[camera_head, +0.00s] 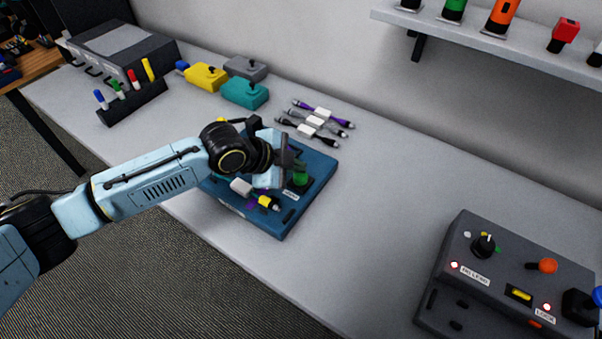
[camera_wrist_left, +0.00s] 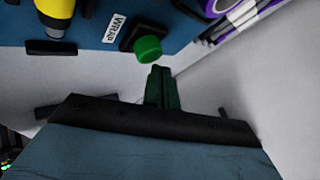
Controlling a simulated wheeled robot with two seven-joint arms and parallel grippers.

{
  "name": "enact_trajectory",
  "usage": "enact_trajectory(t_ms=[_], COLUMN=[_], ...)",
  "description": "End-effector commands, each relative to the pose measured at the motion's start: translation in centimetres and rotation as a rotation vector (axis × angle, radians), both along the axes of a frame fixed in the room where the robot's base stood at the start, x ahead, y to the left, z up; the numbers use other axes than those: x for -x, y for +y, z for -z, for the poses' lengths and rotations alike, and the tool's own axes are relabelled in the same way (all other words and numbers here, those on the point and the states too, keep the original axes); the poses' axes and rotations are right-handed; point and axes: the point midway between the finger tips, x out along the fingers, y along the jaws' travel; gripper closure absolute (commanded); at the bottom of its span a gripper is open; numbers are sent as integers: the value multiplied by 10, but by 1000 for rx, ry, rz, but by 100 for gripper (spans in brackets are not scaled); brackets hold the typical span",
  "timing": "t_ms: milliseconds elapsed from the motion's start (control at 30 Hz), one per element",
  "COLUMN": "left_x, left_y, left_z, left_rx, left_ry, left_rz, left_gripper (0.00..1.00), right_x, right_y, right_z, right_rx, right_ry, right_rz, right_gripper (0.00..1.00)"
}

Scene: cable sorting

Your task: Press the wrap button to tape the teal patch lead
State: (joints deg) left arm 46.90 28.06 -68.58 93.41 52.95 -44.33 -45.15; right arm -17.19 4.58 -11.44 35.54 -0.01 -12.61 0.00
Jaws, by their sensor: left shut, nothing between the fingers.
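The blue wrap station (camera_head: 257,226) sits on the bench in the head view, with a green button (camera_head: 300,176) by a label. In the left wrist view the green button (camera_wrist_left: 148,48) stands beside the "WRAP" label (camera_wrist_left: 114,28). My left gripper (camera_wrist_left: 161,86) is shut and empty, its fingertips close to the button; contact cannot be told. In the head view the left gripper (camera_head: 287,160) hangs over the station, hiding part of it. A white piece (camera_head: 240,187) and a yellow-black piece (camera_head: 268,202) lie on the station. I cannot make out a teal lead. My right gripper is not in view.
Taped leads (camera_head: 315,121) lie behind the station. Yellow (camera_head: 206,77), teal (camera_head: 244,93) and grey boxes stand farther back, near a marker rack (camera_head: 133,103). A dark control box (camera_head: 500,270) is at the right. Bare bench lies between it and the station.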

Motion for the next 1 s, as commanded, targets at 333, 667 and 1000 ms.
enact_trajectory(t_ms=[333,667,1000], left_x=[0,0,0], left_y=[0,0,0], left_z=[1,5,9], left_rx=[0,0,-1], left_ry=[0,1,1], left_rz=[0,-1,-1], left_gripper=[100,100,100], right_x=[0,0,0], right_y=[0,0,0], right_z=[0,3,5], right_rx=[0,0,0], right_ry=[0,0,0], right_rz=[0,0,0], right_gripper=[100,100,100])
